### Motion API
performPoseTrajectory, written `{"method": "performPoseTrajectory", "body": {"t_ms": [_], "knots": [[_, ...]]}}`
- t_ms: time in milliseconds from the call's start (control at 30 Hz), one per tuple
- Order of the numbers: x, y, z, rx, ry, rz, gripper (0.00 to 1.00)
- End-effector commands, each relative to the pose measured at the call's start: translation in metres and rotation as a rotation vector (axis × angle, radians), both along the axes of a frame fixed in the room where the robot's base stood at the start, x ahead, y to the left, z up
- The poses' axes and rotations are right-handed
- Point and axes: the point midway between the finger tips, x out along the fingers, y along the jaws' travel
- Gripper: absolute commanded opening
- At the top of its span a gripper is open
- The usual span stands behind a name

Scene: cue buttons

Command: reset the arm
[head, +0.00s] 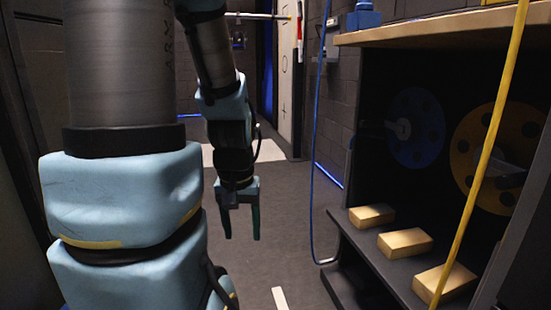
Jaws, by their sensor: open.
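My gripper (241,222) hangs from my light-blue arm near the middle of the head view, pointing down over the grey floor. Its two dark teal fingers are apart, with nothing between them. It is to the left of the shelf unit and touches nothing that I can see. My large arm links fill the left of the view and hide what lies behind them.
A shelf unit with a wooden top (440,32) stands at the right. Three tan blocks, the nearest (445,283), sit on its lower ledge, below a blue wheel (417,128) and an orange wheel (478,150). Yellow (484,160) and blue (315,120) cables hang nearby.

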Motion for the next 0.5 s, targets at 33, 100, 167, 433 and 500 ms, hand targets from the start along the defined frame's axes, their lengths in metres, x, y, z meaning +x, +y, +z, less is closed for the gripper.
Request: {"method": "performPoseTrajectory", "body": {"t_ms": [33, 100, 167, 433, 500], "knots": [[0.003, -0.003, 0.020, 0.000, -0.011, -0.018, 0.62], [0.003, -0.004, 0.033, 0.001, -0.013, -0.022, 0.62], [0.003, -0.004, 0.044, 0.001, -0.013, -0.024, 0.62], [0.003, -0.004, 0.113, 0.002, -0.015, -0.028, 0.62], [0.003, -0.004, 0.136, 0.002, -0.016, -0.029, 0.62]]}}
